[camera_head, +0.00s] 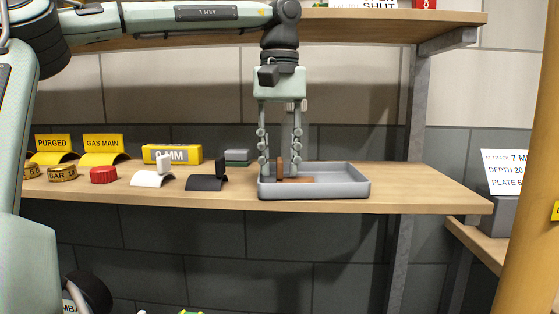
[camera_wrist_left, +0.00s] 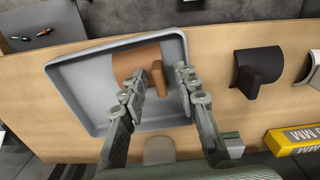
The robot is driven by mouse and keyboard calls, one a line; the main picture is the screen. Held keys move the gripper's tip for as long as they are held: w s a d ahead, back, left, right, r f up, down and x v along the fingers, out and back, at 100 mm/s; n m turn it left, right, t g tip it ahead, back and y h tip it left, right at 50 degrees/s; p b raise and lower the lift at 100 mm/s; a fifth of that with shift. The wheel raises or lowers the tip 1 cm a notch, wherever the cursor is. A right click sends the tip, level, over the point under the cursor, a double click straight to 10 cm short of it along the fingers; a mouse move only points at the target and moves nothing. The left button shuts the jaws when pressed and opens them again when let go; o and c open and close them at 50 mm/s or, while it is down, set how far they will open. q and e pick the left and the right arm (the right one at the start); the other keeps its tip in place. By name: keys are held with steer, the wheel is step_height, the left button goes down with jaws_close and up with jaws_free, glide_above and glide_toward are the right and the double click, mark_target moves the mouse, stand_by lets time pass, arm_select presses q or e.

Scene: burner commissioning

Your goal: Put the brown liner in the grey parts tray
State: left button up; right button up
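The brown liner (camera_head: 297,179) lies in the grey parts tray (camera_head: 345,190), toward its left end, with its upright tab between my fingers. In the left wrist view the liner (camera_wrist_left: 135,62) is a curved brown plate with the tab standing on it, inside the walls of the tray (camera_wrist_left: 85,93). My left gripper (camera_head: 280,172) points straight down into the tray. Its fingers (camera_wrist_left: 160,80) are spread on both sides of the tab, with a visible gap on each side, so it is open. My right gripper is not in view.
Left of the tray on the wooden shelf (camera_head: 430,190) are a black liner (camera_head: 207,183), a white liner (camera_head: 152,179), a red cap (camera_head: 103,175) and a yellow 0 MM block (camera_head: 172,154). An upper shelf (camera_head: 380,24) is overhead. A yellow pipe (camera_head: 530,190) stands at right.

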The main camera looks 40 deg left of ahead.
mark_target(280, 159)
arm_select(q)
step_height(280, 159, up, 7)
steer(key=shift+r, duration=0.15)
stand_by(0.4)
